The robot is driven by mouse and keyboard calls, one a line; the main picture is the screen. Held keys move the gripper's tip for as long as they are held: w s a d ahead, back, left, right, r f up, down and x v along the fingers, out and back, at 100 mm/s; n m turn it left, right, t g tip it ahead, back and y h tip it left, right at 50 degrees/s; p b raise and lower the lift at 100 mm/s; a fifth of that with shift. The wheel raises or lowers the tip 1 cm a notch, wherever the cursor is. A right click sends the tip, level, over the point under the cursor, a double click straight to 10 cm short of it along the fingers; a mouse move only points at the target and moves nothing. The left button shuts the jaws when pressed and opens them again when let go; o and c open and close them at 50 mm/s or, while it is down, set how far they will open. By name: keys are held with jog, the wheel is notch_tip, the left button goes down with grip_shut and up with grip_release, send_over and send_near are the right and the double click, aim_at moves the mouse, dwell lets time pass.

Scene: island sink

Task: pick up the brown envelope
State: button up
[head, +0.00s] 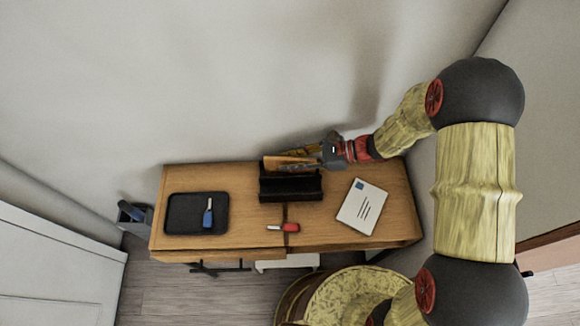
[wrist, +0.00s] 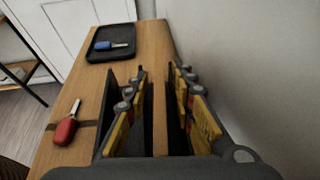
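The brown envelope (head: 283,162) stands in a black letter holder (head: 291,187) at the back of the wooden desk. Its upper part shows above the holder. In the wrist view the brown envelope (wrist: 160,120) is a narrow upright strip between my fingers. My gripper (head: 302,158) comes in from the right, at the top of the holder. In the wrist view my gripper (wrist: 158,88) is open, one finger on each side of the envelope, with gaps visible. The envelope's lower part is hidden in the holder.
A white envelope (head: 362,207) lies on the desk (head: 245,213) at the right. A red key (head: 289,227) lies near the front. A black tray (head: 181,215) at the left holds a blue key (head: 208,218). The wall (wrist: 245,70) is close behind the holder.

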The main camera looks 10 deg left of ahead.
grip_shut()
dwell(0.4)
